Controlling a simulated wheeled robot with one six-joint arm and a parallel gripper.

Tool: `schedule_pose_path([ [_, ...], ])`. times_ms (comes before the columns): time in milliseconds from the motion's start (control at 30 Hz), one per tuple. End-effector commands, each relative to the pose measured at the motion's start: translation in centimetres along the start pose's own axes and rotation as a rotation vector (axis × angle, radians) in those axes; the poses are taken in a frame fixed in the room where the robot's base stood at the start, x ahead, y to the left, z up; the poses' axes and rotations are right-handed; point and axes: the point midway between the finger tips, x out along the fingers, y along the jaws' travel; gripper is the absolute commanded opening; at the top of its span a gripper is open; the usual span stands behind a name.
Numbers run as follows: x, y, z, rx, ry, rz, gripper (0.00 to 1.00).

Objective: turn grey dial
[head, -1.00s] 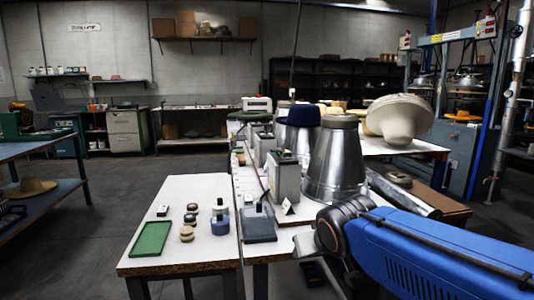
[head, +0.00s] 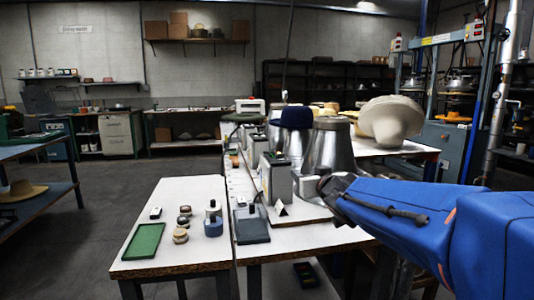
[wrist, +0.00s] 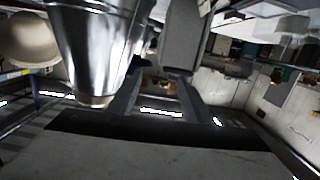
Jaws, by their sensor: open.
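I cannot make out the grey dial in either view. A grey upright control box (head: 277,180) stands on the white table, and a dark grey box shape hangs upside down in the wrist view (wrist: 185,38). My gripper (head: 306,187) is just right of the box in the head view, in front of the metal cone. In the wrist view my gripper (wrist: 157,92) shows two fingers spread apart with nothing between them. The fingertips reach toward the gap between cone and box; I cannot tell whether they touch anything.
A shiny metal cone (head: 328,146) stands behind my gripper, with a dark blue hat form (head: 294,117) beyond. A flat grey pedal-like block (head: 251,225), a small white card (head: 281,209) and a green tray (head: 145,241) are nearer.

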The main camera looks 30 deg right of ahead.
Motion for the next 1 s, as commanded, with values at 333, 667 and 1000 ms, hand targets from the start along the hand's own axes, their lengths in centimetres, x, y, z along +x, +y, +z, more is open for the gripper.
schedule_pose_path([
  [333,1.8,-0.3,-2.6,0.025,0.121,-0.214,0.45],
  [667,3.7,-1.1,-2.9,0.031,0.126,-0.246,0.45],
  [1000,8.9,-2.4,-3.6,0.030,0.125,-0.245,0.45],
])
